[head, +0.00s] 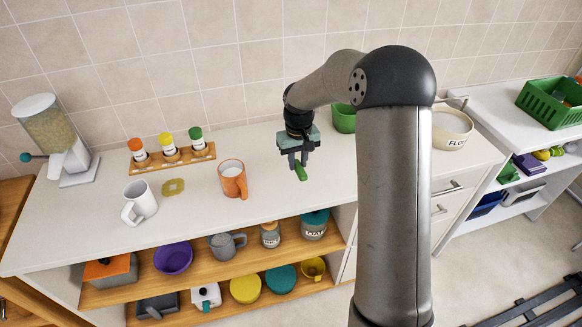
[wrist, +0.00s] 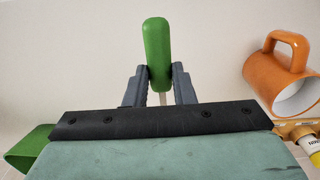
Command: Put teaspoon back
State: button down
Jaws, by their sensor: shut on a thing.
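My gripper (head: 298,162) is above the white counter (head: 260,205), to the right of the orange mug (head: 232,178). It is shut on a teaspoon with a green handle (head: 300,172). In the wrist view the green handle of the teaspoon (wrist: 157,52) stands out between the two fingers (wrist: 158,84), and a thin light shaft shows below it. The spoon's bowl is hidden. The green pot (head: 343,118) is behind and to the right of my gripper, partly hidden by my arm; a green edge also shows at the lower left of the wrist view (wrist: 28,150).
A white mug (head: 139,203), a yellow coaster (head: 173,187) and a spice rack (head: 172,158) stand on the counter's left half. A flour container (head: 452,130) stands to the right, beyond my arm. Open shelves below hold pots and jars. Counter in front of my gripper is clear.

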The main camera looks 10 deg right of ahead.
dwell(0.3)
jog(key=shift+f+b, duration=2.7)
jog(key=shift+f, duration=0.9)
jog(key=c, duration=1.1)
grip_release()
jog(key=shift+c, duration=0.2)
notch_tip(320, 180, up, 18)
jog(key=b, duration=0.1)
jog(key=shift+f+b, duration=0.25)
jog(key=shift+b, duration=0.05)
jog(key=shift+s, duration=0.1)
